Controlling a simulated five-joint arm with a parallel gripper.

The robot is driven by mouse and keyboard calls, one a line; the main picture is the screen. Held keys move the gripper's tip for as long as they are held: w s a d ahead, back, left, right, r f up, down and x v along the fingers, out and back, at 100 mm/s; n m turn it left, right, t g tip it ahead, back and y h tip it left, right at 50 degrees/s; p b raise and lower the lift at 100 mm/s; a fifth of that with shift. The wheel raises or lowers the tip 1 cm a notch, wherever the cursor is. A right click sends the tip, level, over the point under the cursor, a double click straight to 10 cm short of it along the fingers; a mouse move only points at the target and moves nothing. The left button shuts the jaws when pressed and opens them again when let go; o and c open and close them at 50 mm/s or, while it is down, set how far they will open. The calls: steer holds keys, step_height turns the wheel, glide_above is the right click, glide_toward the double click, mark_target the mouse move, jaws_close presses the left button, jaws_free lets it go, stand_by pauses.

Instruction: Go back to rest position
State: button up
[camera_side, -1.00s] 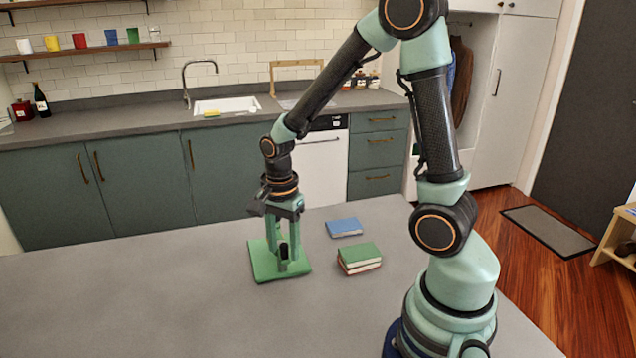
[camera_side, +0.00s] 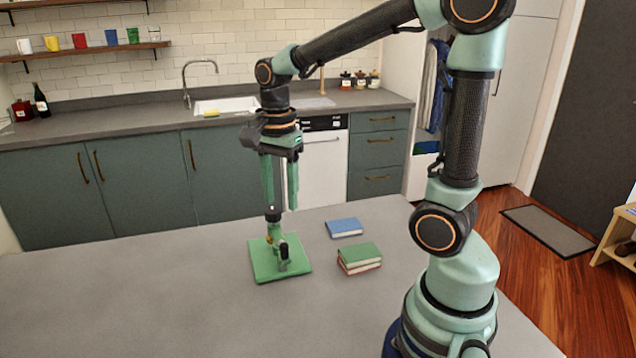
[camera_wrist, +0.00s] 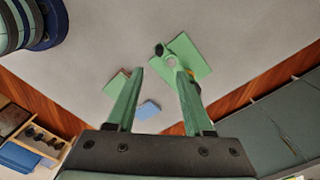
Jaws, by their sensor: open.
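My gripper (camera_side: 281,206) has its two pale green fingers apart and points down. It hangs above a green square base (camera_side: 262,270) on the grey table. A small upright fixture (camera_side: 274,232) with dark parts stands on the base, just below the fingertips. In the wrist view my gripper (camera_wrist: 160,72) shows open with nothing between the fingers. The green base (camera_wrist: 197,60) lies beyond the fingertips there, with a pale ring and a dark knob on it. The right finger hides part of what is near it.
A blue book (camera_side: 344,227) lies on the table to the right of the base. A stack of a green and a red book (camera_side: 359,257) lies nearer. The table's left part (camera_side: 120,300) is clear. A counter with a sink (camera_side: 226,105) stands behind.

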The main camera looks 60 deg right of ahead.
steer(key=s+a+r+n+t, duration=0.4)
steer(key=a+n+t, duration=0.1)
steer(key=n, duration=1.3)
steer(key=shift+s+t, duration=0.15)
steer(key=shift+t, duration=0.15)
steer(key=shift+r, duration=0.1)
stand_by(0.5)
